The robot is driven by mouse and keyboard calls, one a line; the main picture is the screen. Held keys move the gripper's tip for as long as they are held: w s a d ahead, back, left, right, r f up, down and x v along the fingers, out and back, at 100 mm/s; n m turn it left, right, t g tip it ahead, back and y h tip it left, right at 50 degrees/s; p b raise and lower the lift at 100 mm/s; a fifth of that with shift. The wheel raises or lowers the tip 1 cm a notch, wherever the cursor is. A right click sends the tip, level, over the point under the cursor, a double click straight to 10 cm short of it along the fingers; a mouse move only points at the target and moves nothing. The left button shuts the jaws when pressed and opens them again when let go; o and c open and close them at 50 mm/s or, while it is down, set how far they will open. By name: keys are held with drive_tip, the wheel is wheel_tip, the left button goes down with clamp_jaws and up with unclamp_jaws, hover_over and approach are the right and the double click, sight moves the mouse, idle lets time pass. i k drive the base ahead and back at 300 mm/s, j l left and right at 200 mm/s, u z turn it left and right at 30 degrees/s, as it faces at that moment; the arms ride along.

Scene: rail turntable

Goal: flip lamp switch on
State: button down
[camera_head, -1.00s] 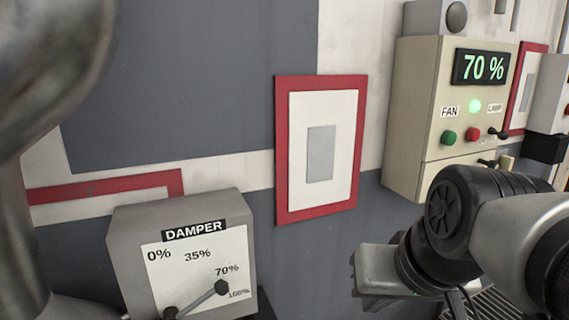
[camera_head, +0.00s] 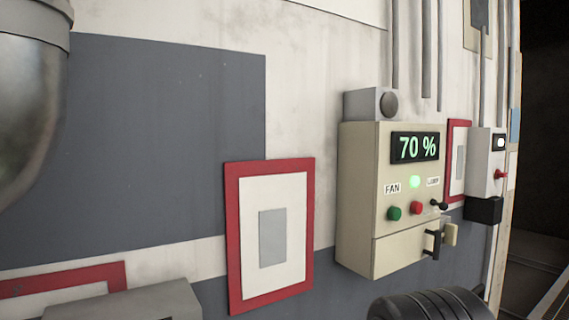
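The lamp switch (camera_head: 438,204) is a small dark toggle lever on the right of the cream control box (camera_head: 358,205), under a small label that seems to read LAMP (camera_head: 433,182). Its lever points left and slightly up. The box also bears a FAN label (camera_head: 392,188), a green button (camera_head: 394,213), a red button (camera_head: 416,208), a lit green light (camera_head: 414,182) and a display (camera_head: 415,147) reading 70 %. A black part of my arm shows at the bottom right, below the box. My gripper is out of view.
A dark handle (camera_head: 433,244) sticks out from the box's lower front. A grey box (camera_head: 487,160) with a red knob is further right. A red-framed panel (camera_head: 271,235) is on the wall to the left. The top of a grey box (camera_head: 130,302) shows at the bottom left.

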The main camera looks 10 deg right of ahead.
sight(443, 206)
drive_tip(key=z, duration=1.1)
